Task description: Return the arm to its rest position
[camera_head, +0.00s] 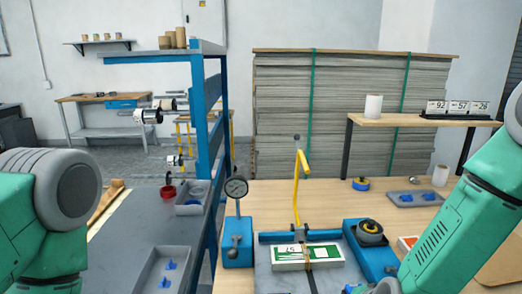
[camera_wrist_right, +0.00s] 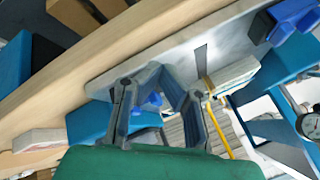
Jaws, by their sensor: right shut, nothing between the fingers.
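My right arm (camera_head: 450,235), green with grey joints, comes in from the right in the head view and reaches down to the bottom edge. Its fingers cannot be made out there. In the right wrist view my right gripper (camera_wrist_right: 160,74) shows its grey fingers brought together at the tips, shut with nothing between them. My left arm (camera_head: 40,215) shows at the left edge of the head view, and its gripper is out of frame.
A wooden table (camera_head: 330,195) holds a dial gauge (camera_head: 236,187), a green-and-white labelled stack (camera_head: 307,257), a blue device (camera_head: 370,248) and a grey tray (camera_head: 412,199). A blue rack (camera_head: 207,130) stands left of it. A grey bin (camera_head: 165,270) holds blue parts.

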